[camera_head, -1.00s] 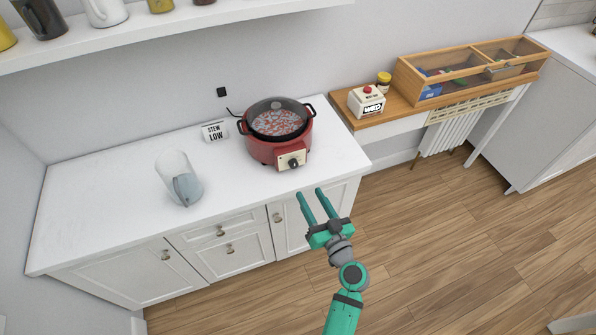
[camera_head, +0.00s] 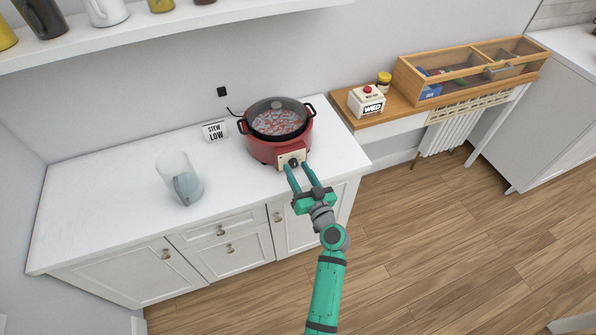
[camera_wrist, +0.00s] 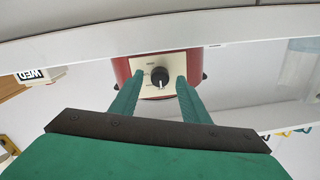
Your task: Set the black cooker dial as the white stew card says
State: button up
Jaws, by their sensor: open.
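The red cooker (camera_head: 262,150) with a glass lid stands on the white counter. Its black dial (camera_head: 294,162) sits on a cream panel at the front, and in the wrist view the dial (camera_wrist: 159,77) lies between my fingers, beyond their tips. The panel's small lettering is too small to read. The white stew card (camera_head: 215,132), reading "STEW LOW", stands left of the cooker. My gripper (camera_head: 298,166) is open and empty in front of the panel, its fingers one on each side of the dial; I cannot tell whether they touch the panel. It also shows in the wrist view (camera_wrist: 160,82).
A clear pitcher-like container (camera_head: 175,170) stands on the counter at left. A wooden side table at right holds a white box (camera_head: 367,101) marked "WED" with a red button, a yellow jar (camera_head: 384,79) and a wooden case (camera_head: 470,70). The counter's front edge lies below my gripper.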

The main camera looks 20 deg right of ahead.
jog(key=shift+w, duration=0.1)
jog(key=c, duration=1.1)
jog(key=shift+o, duration=0.2)
